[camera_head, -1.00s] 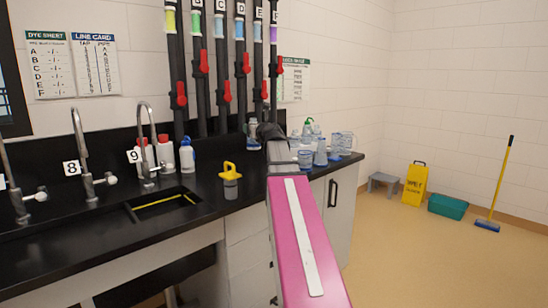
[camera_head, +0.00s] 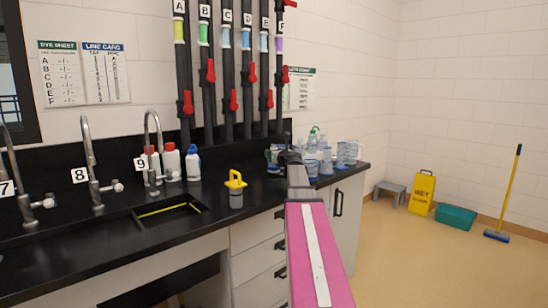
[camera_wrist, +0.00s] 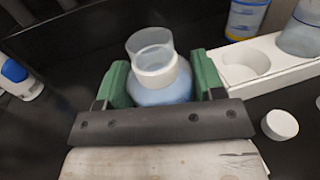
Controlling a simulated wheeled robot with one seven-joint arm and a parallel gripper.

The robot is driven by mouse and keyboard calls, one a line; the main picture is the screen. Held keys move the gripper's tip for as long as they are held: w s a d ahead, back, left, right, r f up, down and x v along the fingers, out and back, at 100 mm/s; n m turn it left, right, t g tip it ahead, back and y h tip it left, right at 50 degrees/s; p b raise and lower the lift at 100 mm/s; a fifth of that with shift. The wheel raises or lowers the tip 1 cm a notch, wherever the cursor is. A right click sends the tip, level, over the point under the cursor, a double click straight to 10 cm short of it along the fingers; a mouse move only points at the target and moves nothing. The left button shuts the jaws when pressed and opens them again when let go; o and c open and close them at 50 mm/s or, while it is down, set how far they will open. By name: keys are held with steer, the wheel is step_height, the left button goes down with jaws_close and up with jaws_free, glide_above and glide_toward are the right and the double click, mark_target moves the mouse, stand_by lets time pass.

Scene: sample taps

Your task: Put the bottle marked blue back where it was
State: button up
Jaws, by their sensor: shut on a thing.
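My gripper (camera_wrist: 160,82) is shut on a bottle (camera_wrist: 165,93) with a pale blue body, a white collar and a clear open top. The green finger pads press on both its sides, and it looks close to upright. Its lower part and any mark on it are hidden by the gripper. Just right of it, a white rack (camera_wrist: 292,72) has an empty round slot (camera_wrist: 245,66), with another bluish container (camera_wrist: 300,35) to the right of that. In the head view my gripper (camera_head: 287,158) is low over the far counter, left of the glassware. I cannot tell whether the bottle touches the counter.
A white cap (camera_wrist: 281,125) lies on the black counter at right. A blue-capped white bottle (camera_head: 193,163) stands further left, beside a red-capped bottle (camera_head: 172,163). A yellow-topped container (camera_head: 236,190) stands near the sink. Dark pipes with red valves rise behind.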

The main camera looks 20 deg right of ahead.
steer(key=shift+f, duration=0.55)
steer(key=shift+f, duration=0.15)
steer(key=o, duration=1.2)
steer(key=shift+c, duration=0.2)
